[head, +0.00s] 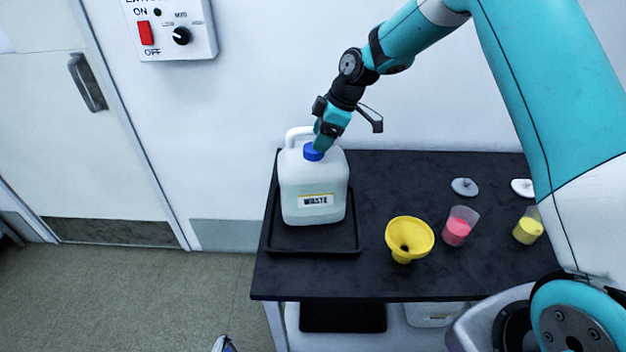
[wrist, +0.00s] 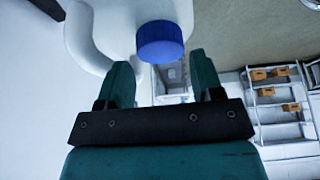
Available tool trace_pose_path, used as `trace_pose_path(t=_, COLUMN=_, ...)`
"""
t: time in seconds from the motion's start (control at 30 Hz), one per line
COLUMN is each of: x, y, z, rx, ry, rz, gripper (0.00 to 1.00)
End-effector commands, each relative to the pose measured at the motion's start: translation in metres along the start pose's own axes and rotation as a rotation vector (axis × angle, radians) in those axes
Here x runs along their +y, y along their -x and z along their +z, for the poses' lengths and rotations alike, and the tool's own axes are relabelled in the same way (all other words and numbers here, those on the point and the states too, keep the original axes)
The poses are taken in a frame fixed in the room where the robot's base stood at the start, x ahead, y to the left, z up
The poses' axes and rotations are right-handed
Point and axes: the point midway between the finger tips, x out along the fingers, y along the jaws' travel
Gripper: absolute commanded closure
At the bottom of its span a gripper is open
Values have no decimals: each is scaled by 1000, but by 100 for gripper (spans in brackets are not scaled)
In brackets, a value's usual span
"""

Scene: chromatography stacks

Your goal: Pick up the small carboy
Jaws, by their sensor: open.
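The small carboy (head: 314,187) is a white translucent jug with a blue cap, a handle and a "WASTE" label. It stands upright in a black tray (head: 312,248) at the left end of the dark bench. My gripper (head: 318,146) is at the top of the carboy, close to the cap. In the wrist view the two teal fingers (wrist: 160,80) are spread apart with nothing between them. The blue cap (wrist: 160,42) shows just beyond the fingertips, and the white handle (wrist: 84,40) is to its left. Whether a finger touches the carboy I cannot tell.
On the dark bench (head: 375,280) a yellow funnel (head: 410,236) stands right of the tray. Further right are a cup of pink liquid (head: 460,226), a cup of yellow liquid (head: 527,226) and two white lids (head: 464,187). The wall is close behind the bench.

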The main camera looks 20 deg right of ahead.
Motion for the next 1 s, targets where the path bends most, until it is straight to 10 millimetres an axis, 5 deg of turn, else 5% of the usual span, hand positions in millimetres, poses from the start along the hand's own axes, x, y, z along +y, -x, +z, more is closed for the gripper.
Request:
trace_pose_path(t=0.23, x=0, y=-35, z=-2, rx=-1, ry=-1, rz=-4, gripper=40)
trace_pose_path(t=0.53, x=0, y=-43, z=-2, rx=0, ry=0, rz=-2, gripper=40)
trace_pose_path(t=0.8, x=0, y=-42, z=-2, rx=0, ry=-1, rz=-2, gripper=99)
trace_pose_path(t=1.0, x=1, y=-40, z=-4, rx=3, ry=2, rz=3, gripper=100)
